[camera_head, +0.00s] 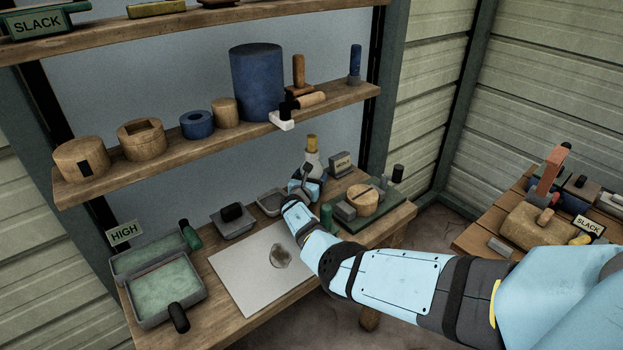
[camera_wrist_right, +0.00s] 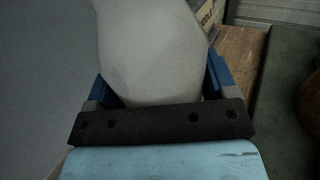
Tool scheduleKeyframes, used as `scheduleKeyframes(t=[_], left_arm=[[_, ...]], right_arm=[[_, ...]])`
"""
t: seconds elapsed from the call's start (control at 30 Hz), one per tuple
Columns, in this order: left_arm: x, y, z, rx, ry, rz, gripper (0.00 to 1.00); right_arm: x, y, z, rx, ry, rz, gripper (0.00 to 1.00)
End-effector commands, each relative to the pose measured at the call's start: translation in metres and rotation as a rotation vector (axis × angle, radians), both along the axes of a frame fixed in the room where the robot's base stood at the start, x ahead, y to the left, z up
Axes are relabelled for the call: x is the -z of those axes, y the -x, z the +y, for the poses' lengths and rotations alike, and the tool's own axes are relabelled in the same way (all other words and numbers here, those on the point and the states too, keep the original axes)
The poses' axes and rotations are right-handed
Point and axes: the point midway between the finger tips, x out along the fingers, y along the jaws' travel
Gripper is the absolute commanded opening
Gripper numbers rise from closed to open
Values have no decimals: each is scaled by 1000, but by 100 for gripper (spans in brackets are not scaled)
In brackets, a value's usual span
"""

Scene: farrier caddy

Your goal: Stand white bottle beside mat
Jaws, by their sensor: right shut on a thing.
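The white bottle (camera_head: 312,159) has a tan cap and looks about upright at the back right of the workbench. My right gripper (camera_head: 308,182) is shut on it; its blue fingers sit on both sides of the bottle. The bottle's pale body (camera_wrist_right: 152,50) fills the middle of the right wrist view. Its base is hidden, so I cannot tell whether it touches the bench. The pale mat (camera_head: 236,272), with a dark round stain, lies flat on the bench, in front and to the left of the bottle. My left gripper is not in view.
A green tray (camera_head: 392,207) with blocks and a round wooden piece lies right of the gripper. A small sign (camera_head: 341,164) stands behind it. Grey dishes (camera_head: 232,227) sit behind the mat. A shelf (camera_head: 340,98) with a blue cylinder (camera_head: 256,83) hangs above.

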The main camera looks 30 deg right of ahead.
Motion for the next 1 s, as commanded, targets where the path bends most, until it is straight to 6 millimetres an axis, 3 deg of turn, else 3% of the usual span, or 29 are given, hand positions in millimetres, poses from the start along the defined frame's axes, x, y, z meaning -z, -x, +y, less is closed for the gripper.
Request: scheduleKeyframes(t=[0.1,0.13,0.2,0.57,1.0], left_arm=[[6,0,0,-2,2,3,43],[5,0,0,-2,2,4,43],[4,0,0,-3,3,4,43],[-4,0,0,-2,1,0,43],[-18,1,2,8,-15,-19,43]], right_arm=[[4,0,-1,1,2,-3,11],[4,0,0,1,0,0,83],[3,0,0,1,0,0,99],[-2,1,2,-1,0,1,100],[0,54,73,-1,-1,0,100]])
